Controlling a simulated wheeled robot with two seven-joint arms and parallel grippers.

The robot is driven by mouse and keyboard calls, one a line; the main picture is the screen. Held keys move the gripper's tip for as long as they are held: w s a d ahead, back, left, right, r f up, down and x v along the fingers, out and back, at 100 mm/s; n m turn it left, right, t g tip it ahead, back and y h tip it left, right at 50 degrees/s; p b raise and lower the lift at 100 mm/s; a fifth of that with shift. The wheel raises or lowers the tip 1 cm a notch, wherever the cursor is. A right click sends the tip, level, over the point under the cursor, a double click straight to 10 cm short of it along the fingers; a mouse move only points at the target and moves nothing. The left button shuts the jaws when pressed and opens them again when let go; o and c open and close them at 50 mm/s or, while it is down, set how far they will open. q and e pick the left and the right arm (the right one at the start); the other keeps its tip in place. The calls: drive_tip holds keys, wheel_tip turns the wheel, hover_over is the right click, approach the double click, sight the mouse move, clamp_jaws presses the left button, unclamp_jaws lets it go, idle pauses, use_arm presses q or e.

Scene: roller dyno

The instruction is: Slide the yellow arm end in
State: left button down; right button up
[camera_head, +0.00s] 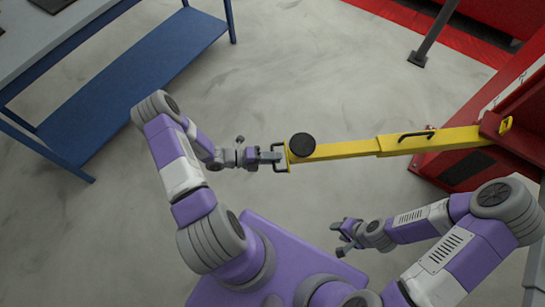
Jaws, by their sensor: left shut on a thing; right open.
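The yellow arm (345,150) runs from near the picture's middle to the red machine (430,165) at the right. It has a thinner left section and a thicker right section, with a black round pad (302,146) on its left end and a dark handle (415,134) further right. A dark end handle (279,166) sticks out at its left end. My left gripper (270,157) is shut on this end handle. My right gripper (342,236) is open and empty, below the yellow arm and apart from it.
A blue workbench (140,75) with a grey top stands at the upper left. A dark post (432,38) with a foot stands at the upper right, near red floor and red equipment (490,12). The grey floor between bench and machine is clear.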

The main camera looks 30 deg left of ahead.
sight(288, 154)
use_arm(q)
drive_tip(key=r+x, duration=0.1)
drive_tip(key=x, duration=0.7)
drive_tip(key=r+p+x, duration=0.1)
drive_tip(key=x, duration=0.4)
drive_tip(key=shift+w+d+r, duration=0.15)
drive_tip(key=shift+r, duration=0.2)
drive_tip(key=c, duration=1.2)
unclamp_jaws()
drive_tip(key=p+v, duration=0.1)
drive_tip(key=v, duration=0.6)
drive_tip(key=shift+s+a, duration=0.25)
